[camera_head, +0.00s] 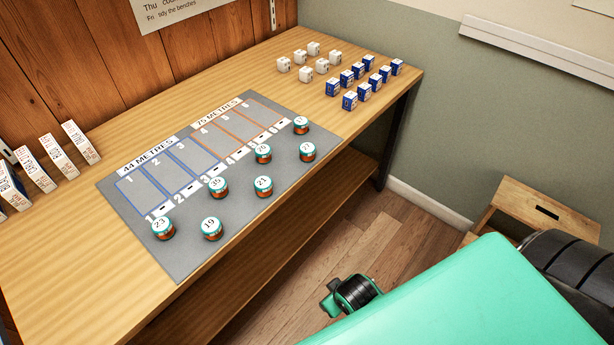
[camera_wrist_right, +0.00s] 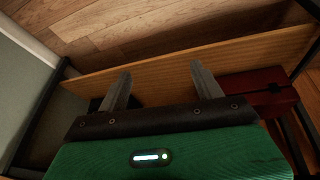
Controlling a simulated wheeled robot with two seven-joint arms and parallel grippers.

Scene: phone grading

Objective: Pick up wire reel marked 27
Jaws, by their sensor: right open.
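Several wire reels with teal rims, copper-coloured sides and white numbered tops stand on the grey mat (camera_head: 180,258). The labels of the reel at the right edge (camera_head: 308,152), the reel behind it (camera_head: 301,125) and the reel left of them (camera_head: 263,153) are too small to read surely, so I cannot tell which is marked 27. Nearer reels seem to read 23 (camera_head: 163,229), 19 (camera_head: 212,228), 35 (camera_head: 218,187) and 21 (camera_head: 263,186). My right gripper (camera_wrist_right: 162,85) is open and empty, away from the reels. My left gripper is not in view.
The mat has numbered slots under "44 METRES" and "75 METRES", without reels in them. White cubes (camera_head: 307,74) and blue-and-white boxes (camera_head: 363,92) stand at the bench's far end. White cartons (camera_head: 80,142) stand at left. A wooden stool (camera_head: 541,211) is on the floor at right.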

